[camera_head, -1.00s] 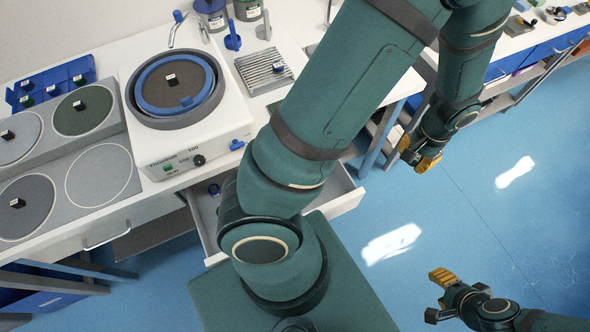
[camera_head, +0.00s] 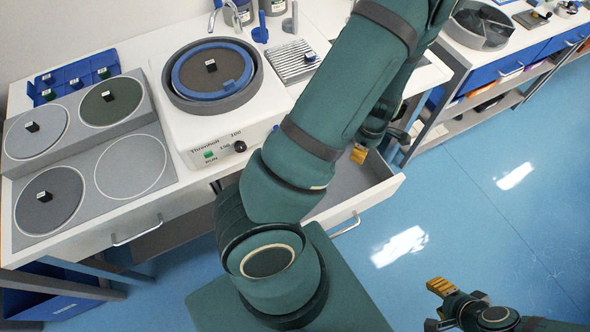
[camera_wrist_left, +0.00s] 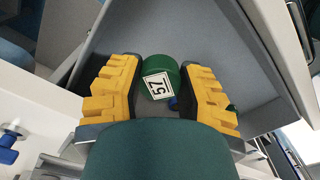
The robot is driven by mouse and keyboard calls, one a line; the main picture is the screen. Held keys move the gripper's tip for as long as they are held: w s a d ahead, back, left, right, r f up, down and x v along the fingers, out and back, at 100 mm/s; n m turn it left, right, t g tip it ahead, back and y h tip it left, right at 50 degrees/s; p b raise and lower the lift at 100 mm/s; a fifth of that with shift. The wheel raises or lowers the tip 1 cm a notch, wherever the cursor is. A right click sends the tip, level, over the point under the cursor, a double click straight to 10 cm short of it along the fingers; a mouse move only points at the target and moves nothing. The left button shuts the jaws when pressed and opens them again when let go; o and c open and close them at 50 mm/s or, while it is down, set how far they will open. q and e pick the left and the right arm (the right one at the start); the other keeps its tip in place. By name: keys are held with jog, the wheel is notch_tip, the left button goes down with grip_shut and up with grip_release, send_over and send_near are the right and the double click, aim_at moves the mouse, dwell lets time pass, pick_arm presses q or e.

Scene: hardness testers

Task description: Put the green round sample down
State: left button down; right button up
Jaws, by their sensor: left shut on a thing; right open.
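The green round sample (camera_wrist_left: 158,72), with a white label reading 57, sits between the yellow fingers of my left gripper (camera_wrist_left: 160,92) in the left wrist view. The gripper is shut on it. Behind it lies the grey inside of an open drawer (camera_wrist_left: 195,35). My right gripper (camera_head: 437,303) is open and empty at the lower right, over the floor.
A polishing machine (camera_head: 225,125) with a dark disc stands on the bench. Left of it are grey plates (camera_head: 130,165) with round discs and a blue rack (camera_head: 72,78) of small samples. Another bench (camera_head: 515,55) stands at the right. The blue floor (camera_head: 480,210) is open.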

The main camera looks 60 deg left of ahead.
pick_arm(q)
jog(key=a+f+n+b, duration=0.1)
jog(key=f+n, duration=0.1)
jog(key=f, duration=0.1)
jog(key=s+a+f+n+b, duration=0.1)
jog(key=f+n, duration=0.1)
jog(key=f, duration=0.1)
jog(key=a+f+n+b, duration=0.1)
jog(key=f+n, duration=0.1)
jog(key=shift+s+a+f, duration=0.4)
jog(key=shift+f+b, duration=0.8)
jog(key=shift+f, duration=1.3)
jog(key=shift+r, duration=0.1)
jog(key=c, duration=0.7)
grip_release()
jog(key=shift+o, duration=0.2)
